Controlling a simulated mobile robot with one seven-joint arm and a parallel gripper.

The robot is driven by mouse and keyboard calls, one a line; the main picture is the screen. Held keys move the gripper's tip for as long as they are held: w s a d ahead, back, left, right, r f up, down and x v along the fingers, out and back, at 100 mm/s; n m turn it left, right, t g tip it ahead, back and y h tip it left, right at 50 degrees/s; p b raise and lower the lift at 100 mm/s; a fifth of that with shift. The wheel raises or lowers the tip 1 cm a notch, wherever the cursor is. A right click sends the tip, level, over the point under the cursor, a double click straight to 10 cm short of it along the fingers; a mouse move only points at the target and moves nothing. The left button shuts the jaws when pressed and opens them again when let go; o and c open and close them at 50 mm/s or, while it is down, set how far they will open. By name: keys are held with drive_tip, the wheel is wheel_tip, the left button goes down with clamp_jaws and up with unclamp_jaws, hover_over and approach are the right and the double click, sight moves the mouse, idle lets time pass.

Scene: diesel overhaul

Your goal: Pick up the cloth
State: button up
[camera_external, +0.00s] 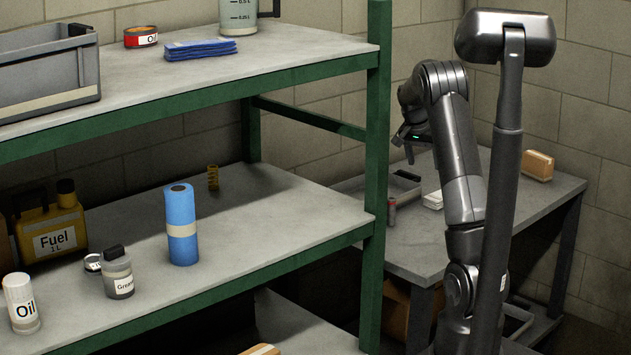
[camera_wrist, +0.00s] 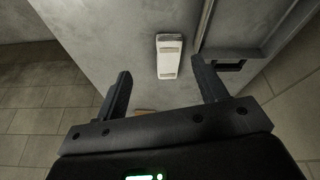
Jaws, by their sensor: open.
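A folded blue cloth (camera_external: 200,49) lies flat on the top shelf (camera_external: 290,55) of the green-framed rack. It is not in the wrist view. My gripper (camera_external: 405,146) is well to the right of the cloth, beyond the rack's post, over the grey table. In the wrist view, my gripper (camera_wrist: 160,67) has its two dark fingers spread apart with nothing between them. The gripper and the cloth are far apart.
A grey crate (camera_external: 45,103), a red-labelled oil tin (camera_external: 140,37) and a measuring jug (camera_external: 237,15) stand near the cloth. The green post (camera_external: 376,150) stands between cloth and arm. A white block (camera_wrist: 168,57) lies on the table below my gripper, beside a tray (camera_wrist: 245,30).

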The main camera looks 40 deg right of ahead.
drive_tip(key=w+d+f+m, duration=0.3)
drive_tip(key=d+f, duration=0.2)
drive_tip(key=d, duration=0.3)
hover_over(439, 195)
drive_tip(key=a, duration=0.2)
drive_tip(key=shift+h, duration=0.3)
drive_tip(key=f, duration=0.4)
drive_tip(key=shift+w+f, duration=0.2)
drive_tip(key=shift+f, duration=0.15)
drive_tip(key=shift+s+x, duration=0.1)
drive_tip(key=shift+x, duration=1.2)
drive_tip(key=shift+s+x, duration=0.15)
drive_tip(key=shift+x, duration=1.15)
drive_tip(key=shift+d, duration=0.2)
drive_tip(key=shift+c, duration=0.5)
drive_tip(key=c, duration=0.7)
drive_tip(key=shift+r, duration=0.5)
drive_tip(key=shift+c, duration=0.2)
wheel_tip(439, 195, up, 4)
drive_tip(key=shift+s+f, duration=0.15)
drive_tip(key=shift+s, duration=0.05)
drive_tip(key=s+d+r, duration=0.3)
drive_tip(key=s+r, duration=0.3)
drive_tip(key=s, duration=0.5)
drive_tip(key=shift+r, duration=0.25)
